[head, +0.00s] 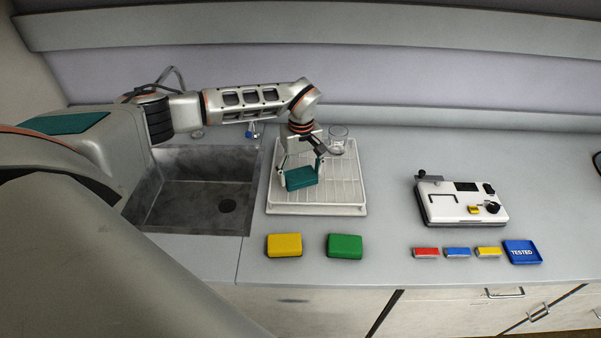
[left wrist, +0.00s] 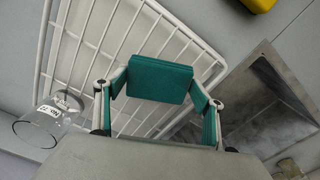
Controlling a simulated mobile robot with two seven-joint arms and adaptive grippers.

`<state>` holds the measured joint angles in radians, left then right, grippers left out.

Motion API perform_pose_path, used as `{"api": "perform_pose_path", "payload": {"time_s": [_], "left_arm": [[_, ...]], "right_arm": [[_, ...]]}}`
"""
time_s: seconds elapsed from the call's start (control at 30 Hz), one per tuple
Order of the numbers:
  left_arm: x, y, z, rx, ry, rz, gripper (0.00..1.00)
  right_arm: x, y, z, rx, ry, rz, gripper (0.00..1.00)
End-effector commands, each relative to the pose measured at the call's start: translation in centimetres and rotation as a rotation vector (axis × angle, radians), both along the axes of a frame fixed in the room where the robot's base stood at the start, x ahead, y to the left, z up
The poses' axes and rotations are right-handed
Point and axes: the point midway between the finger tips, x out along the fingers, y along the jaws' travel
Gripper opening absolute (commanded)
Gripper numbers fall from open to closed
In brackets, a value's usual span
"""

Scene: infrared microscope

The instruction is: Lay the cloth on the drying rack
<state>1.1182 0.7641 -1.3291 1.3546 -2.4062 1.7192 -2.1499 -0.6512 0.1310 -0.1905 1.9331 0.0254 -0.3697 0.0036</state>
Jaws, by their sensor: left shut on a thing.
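The cloth (head: 301,178) is a folded teal block. My left gripper (head: 302,172) is over the white wire drying rack (head: 343,202), pointing down, and is shut on the cloth. In the left wrist view the cloth (left wrist: 159,80) sits between the two fingertips, with the wires of the rack (left wrist: 92,38) behind it. I cannot tell whether the cloth touches the wires. My right gripper is not in view.
A clear glass beaker (head: 338,137) stands at the back of the rack. The sink (head: 190,200) is left of the rack. Yellow (head: 284,245) and green (head: 344,246) sponges lie in front. A white instrument (head: 461,203), small coloured blocks and a blue TESTED tray (head: 522,251) are to the right.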

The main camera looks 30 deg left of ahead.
Motion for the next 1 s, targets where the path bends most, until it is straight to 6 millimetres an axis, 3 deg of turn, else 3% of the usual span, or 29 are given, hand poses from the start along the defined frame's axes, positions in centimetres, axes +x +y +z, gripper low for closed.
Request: {"api": "perform_pose_path", "payload": {"time_s": [0.27,0.3,0.33,0.73,0.87,1.0], "left_arm": [[0.0,0.0,-0.3,0.001,0.001,-0.001,0.52],[0.0,0.0,-0.3,0.000,0.000,-0.001,0.79],[0.0,0.0,-0.3,0.000,0.000,-0.001,0.85],[0.0,0.0,0.1,-0.001,-0.001,0.000,0.85],[0.2,0.0,1.6,0.000,-0.005,-0.001,0.85],[0.2,0.0,4.3,0.001,-0.006,-0.001,0.85]], "right_arm": [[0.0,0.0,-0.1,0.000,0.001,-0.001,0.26],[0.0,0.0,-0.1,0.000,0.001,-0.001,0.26],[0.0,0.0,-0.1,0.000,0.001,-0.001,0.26],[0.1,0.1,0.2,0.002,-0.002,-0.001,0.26],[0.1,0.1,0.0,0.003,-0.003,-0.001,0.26],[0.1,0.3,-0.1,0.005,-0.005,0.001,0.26]]}}
